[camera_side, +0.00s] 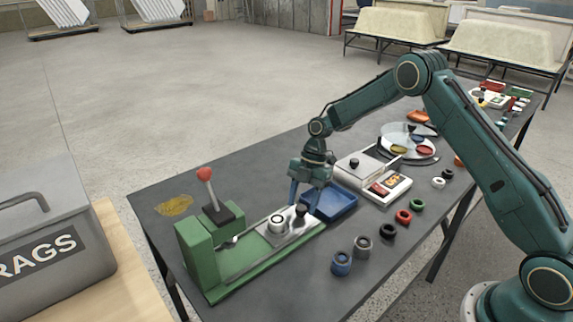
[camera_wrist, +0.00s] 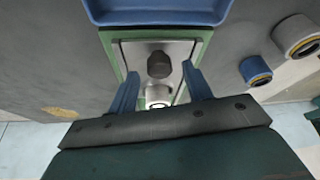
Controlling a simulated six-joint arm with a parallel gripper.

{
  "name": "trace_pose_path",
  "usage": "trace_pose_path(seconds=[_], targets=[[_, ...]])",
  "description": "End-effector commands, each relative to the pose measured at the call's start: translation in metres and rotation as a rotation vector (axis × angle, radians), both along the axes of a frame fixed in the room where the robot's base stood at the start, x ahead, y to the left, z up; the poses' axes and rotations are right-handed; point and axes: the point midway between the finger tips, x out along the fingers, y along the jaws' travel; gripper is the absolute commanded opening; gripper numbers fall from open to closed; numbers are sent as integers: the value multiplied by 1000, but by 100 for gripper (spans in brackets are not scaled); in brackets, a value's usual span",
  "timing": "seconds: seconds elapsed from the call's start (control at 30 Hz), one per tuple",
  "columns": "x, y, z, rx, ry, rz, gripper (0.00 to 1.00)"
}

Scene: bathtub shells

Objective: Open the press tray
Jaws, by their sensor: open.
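The green press (camera_side: 202,252) with a red-knobbed lever (camera_side: 205,176) stands on the left part of the dark table. Its silver press tray (camera_side: 264,237) lies in the green bed and carries a white ring-shaped part (camera_side: 277,224) and a dark knob (camera_side: 300,210) near its right end. My gripper (camera_side: 303,200) points down over that end. In the wrist view, my open gripper (camera_wrist: 160,72) has one blue finger on each side of the dark knob (camera_wrist: 159,64). The fingers look apart from it; their exact height relative to the knob is hard to tell.
A blue bin (camera_side: 333,203) sits just beyond the tray's right end. Several coloured rings (camera_side: 404,216) line the front right. A grey RAGS box (camera_side: 45,235) is at far left.

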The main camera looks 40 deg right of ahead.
Motion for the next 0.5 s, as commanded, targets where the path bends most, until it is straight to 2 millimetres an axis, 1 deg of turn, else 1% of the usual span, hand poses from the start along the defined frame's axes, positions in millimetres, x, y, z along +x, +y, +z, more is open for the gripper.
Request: trace_pose_path(seconds=[0.27,0.5], targets=[[4,-13,32,-1,-4,-2,50],[8,-29,70,-2,-6,0,50]])
